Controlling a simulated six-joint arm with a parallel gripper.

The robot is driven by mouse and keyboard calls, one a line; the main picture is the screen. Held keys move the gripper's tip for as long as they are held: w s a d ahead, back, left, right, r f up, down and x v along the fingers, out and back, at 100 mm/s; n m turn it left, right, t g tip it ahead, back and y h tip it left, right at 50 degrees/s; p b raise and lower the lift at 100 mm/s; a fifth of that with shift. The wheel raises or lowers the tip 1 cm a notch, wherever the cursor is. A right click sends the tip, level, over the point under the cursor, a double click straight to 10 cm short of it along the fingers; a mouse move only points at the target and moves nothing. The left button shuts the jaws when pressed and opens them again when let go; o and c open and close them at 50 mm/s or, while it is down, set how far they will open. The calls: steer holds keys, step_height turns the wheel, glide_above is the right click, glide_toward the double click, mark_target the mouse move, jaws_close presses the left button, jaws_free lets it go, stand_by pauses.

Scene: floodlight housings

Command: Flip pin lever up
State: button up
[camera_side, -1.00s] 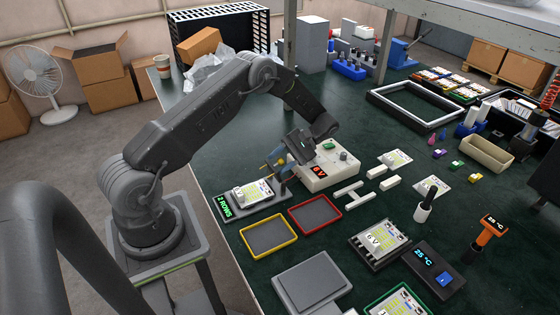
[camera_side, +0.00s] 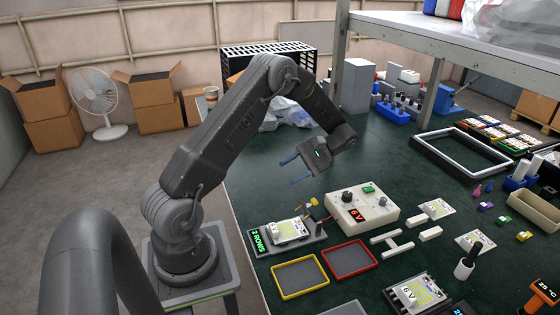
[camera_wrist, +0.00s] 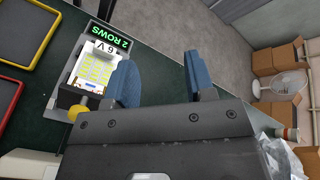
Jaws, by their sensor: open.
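The fixture (camera_side: 268,244) labelled "2 ROWS" holds a white and yellow 6 V board (camera_side: 290,229). It also shows in the wrist view (camera_wrist: 105,35). At its end nearest the power unit are small yellow parts (camera_side: 312,203); a yellow knob shows in the wrist view (camera_wrist: 76,112). I cannot tell which part is the pin lever or its exact position. My gripper (camera_side: 293,170) is raised above and behind the fixture, its blue fingers apart and empty. In the wrist view, the fingers (camera_wrist: 160,68) stand clear to the right of the board.
A power unit (camera_side: 362,213) reading 6 V stands right of the fixture, with a red lead running toward it. A yellow-rimmed tray (camera_side: 277,284) and a red-rimmed tray (camera_side: 325,262) lie in front. The green table behind the fixture is clear.

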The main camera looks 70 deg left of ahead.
steer(key=shift+s+a+r, duration=0.6)
steer(key=shift+s+a, duration=0.05)
steer(key=shift+s, duration=0.1)
steer(key=shift+s+a+r, duration=0.55)
steer(key=shift+s+a, duration=0.1)
steer(key=shift+s, duration=0.1)
steer(key=w+d+r+m+t, duration=0.1)
steer(key=w+d+m+t, duration=0.35)
steer(key=w, duration=0.25)
steer(key=w+d+r+m+t, duration=0.2)
steer(key=w+d+m+t, duration=0.15)
steer(key=w+m, duration=0.2)
steer(key=shift+n+t, duration=0.4)
steer(key=shift+n, duration=0.1)
steer(key=x, duration=1.3)
steer(key=shift+w+a+f, duration=0.1)
steer(key=shift+w+f, duration=0.15)
steer(key=shift+f, duration=0.15)
steer(key=shift+c, duration=0.3)
steer(key=c, duration=0.9)
steer(key=shift+o, duration=0.2)
steer(key=shift+w+f+g, duration=0.2)
steer(key=shift+w+g, duration=0.4)
steer(key=shift+g, duration=0.6)
steer(key=shift+w+f+g, duration=0.2)
steer(key=shift+w+g, duration=0.45)
steer(key=shift+g, duration=0.55)
